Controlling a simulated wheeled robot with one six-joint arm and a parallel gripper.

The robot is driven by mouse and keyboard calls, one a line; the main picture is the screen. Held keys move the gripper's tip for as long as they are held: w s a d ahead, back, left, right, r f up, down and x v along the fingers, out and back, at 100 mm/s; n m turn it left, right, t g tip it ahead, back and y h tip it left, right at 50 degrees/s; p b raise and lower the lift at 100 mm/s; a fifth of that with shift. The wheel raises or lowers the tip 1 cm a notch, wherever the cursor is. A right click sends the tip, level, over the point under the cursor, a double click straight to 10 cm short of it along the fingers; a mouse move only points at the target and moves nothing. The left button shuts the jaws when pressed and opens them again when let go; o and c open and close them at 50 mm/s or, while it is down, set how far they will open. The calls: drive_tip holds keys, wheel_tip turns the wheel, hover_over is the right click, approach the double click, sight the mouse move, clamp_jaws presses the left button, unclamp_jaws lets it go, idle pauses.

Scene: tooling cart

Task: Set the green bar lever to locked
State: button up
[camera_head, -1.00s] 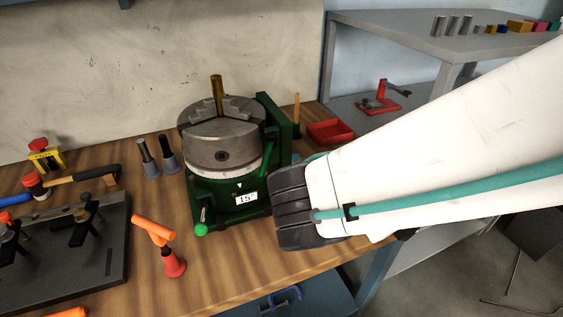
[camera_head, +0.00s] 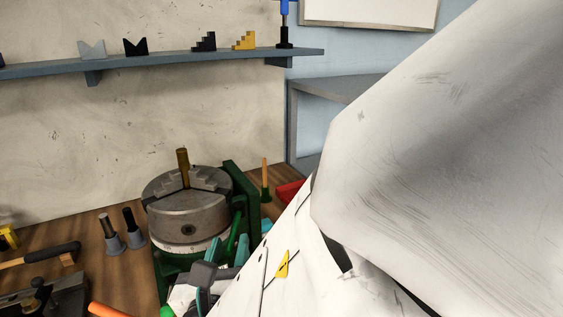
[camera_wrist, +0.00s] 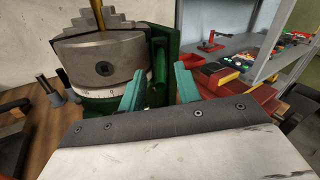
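A round grey chuck (camera_head: 188,213) sits on a dark green rotary base, with an upright green plate at its right side. A slanted green bar lever (camera_head: 234,232) stands at the base's right side, in front of that plate. In the wrist view the green bar (camera_wrist: 160,62) appears ahead, between the two fingers. My gripper (camera_head: 233,263) has teal fingertips close to the bar. The wrist view shows my gripper (camera_wrist: 159,73) open, its fingers apart; contact with the bar cannot be told. My arm hides the lower right of the base, and the lever's locked mark is not visible.
A brass pin (camera_head: 183,168) rises from the chuck. Two dark pins (camera_head: 128,220) stand in grey holders to the left. An orange-handled tool (camera_head: 265,178) and a red bin (camera_head: 290,190) lie beyond the plate. A wall shelf (camera_head: 190,60) runs above.

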sight(232, 233)
drive_tip(key=shift+w, duration=1.7)
drive_tip(key=shift+c, duration=0.3)
clamp_jaws()
